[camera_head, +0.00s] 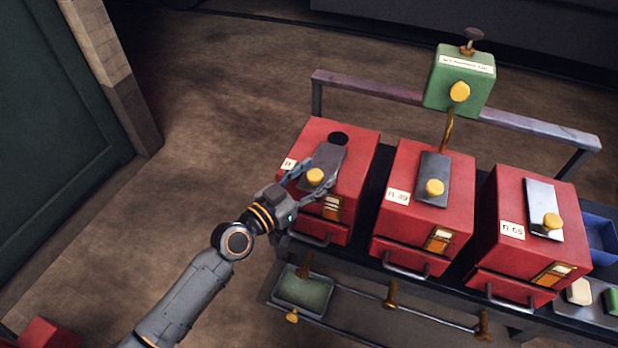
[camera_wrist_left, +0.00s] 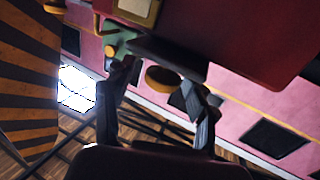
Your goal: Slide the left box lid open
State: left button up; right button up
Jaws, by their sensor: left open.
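The left red box (camera_head: 357,185) stands at the left end of the row. Its dark grey lid (camera_head: 328,158) lies on top and bears a yellow knob (camera_head: 315,176). A dark round opening (camera_head: 338,138) shows on the box top just behind the lid. My left gripper (camera_head: 318,173) is open, with a finger on either side of the knob. In the left wrist view the knob (camera_wrist_left: 162,79) sits between the two parted fingertips (camera_wrist_left: 158,84); I cannot tell whether either touches it. My right gripper is not in view.
The middle red box (camera_head: 420,220) and right red box (camera_head: 515,245) have similar knobbed lids. A green box (camera_head: 460,78) stands on a post behind, near a metal rail (camera_head: 540,127). A green tray (camera_head: 303,290) hangs low in front. Open floor lies left.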

pick_arm(q)
jog(key=v, duration=1.2)
jog(key=shift+a, duration=0.1)
jog(key=w+a+f+n+g+y, duration=0.1)
jog(key=a+f+y, duration=0.25)
jog(key=f, duration=0.65)
jog(key=w+a+f+n+y, duration=0.15)
jog(key=a+f, duration=0.35)
jog(key=f, duration=0.5)
jog(key=s+a+f+n+g+y, duration=0.1)
jog(key=s+a+f+g+y, duration=0.2)
jog(key=f, duration=0.5)
jog(key=s+a+f+n+y, duration=0.1)
jog(key=s+a+f, duration=0.1)
jog(key=s+f, duration=0.5)
jog(key=s+a+f+g+y, duration=0.2)
jog(key=s+f+g, duration=0.2)
jog(key=s+f, duration=0.9)
jog(key=s+d+f+g, duration=0.1)
jog(key=s+f+g, duration=0.1)
jog(key=s, duration=0.6)
jog(key=s+d+f+n+g, duration=0.1)
jog(key=s+f+g, duration=0.1)
jog(key=s+f, duration=0.3)
jog(key=s, duration=0.4)
jog(key=shift+s+f+g+y, duration=0.25)
jog(key=shift+f+g+y, duration=0.05)
jog(key=shift+g, duration=0.1)
